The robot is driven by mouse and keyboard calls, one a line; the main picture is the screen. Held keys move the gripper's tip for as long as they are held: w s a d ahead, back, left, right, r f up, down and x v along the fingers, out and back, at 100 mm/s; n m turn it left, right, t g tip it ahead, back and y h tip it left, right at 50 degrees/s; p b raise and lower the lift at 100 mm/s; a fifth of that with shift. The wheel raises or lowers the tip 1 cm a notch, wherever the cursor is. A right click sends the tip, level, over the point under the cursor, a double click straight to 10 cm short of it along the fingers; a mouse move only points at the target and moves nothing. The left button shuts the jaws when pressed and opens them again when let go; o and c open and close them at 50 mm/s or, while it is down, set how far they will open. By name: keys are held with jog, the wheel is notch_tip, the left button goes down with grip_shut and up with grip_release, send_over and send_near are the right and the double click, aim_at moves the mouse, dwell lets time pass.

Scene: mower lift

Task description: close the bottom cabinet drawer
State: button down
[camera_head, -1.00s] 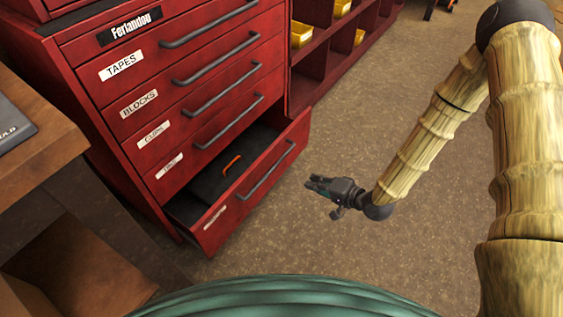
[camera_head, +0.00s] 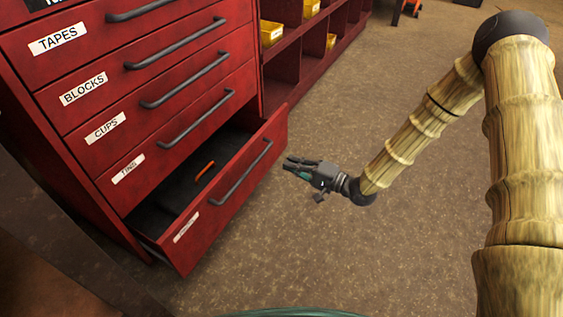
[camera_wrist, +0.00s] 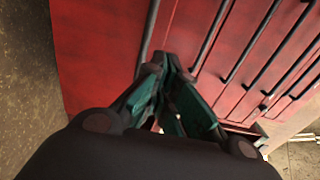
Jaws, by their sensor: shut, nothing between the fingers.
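The bottom cabinet drawer (camera_head: 228,201) is pulled out from the red cabinet. It has a dark grey bar handle (camera_head: 241,173) and a small white label at its left end. An orange-handled item (camera_head: 205,172) lies inside on the dark drawer floor. My gripper (camera_head: 290,165) is shut and empty, just right of the drawer's front near its right end; I cannot tell whether it touches. In the wrist view my gripper's fingertips (camera_wrist: 166,62) meet in front of the red drawer fronts (camera_wrist: 95,60) and their bars.
The closed drawers above are labelled TAPES, BLOCKS (camera_head: 83,89), CUPS and TINS. Red shelving (camera_head: 302,60) with yellow bins (camera_head: 271,33) stands to the right. A brown wooden piece (camera_head: 60,240) is at the lower left. The floor (camera_head: 380,235) around my arm is clear.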

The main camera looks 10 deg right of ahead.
aim_at(250, 147)
jog(key=b+x, duration=0.3)
jog(key=x, duration=0.2)
jog(key=b+x, duration=0.3)
jog(key=x, duration=0.3)
jog(key=shift+a+f, duration=0.1)
jog(key=shift+f, duration=0.1)
jog(key=shift+b+x, duration=0.45)
jog(key=shift+x, duration=0.4)
jog(key=shift+r, duration=0.2)
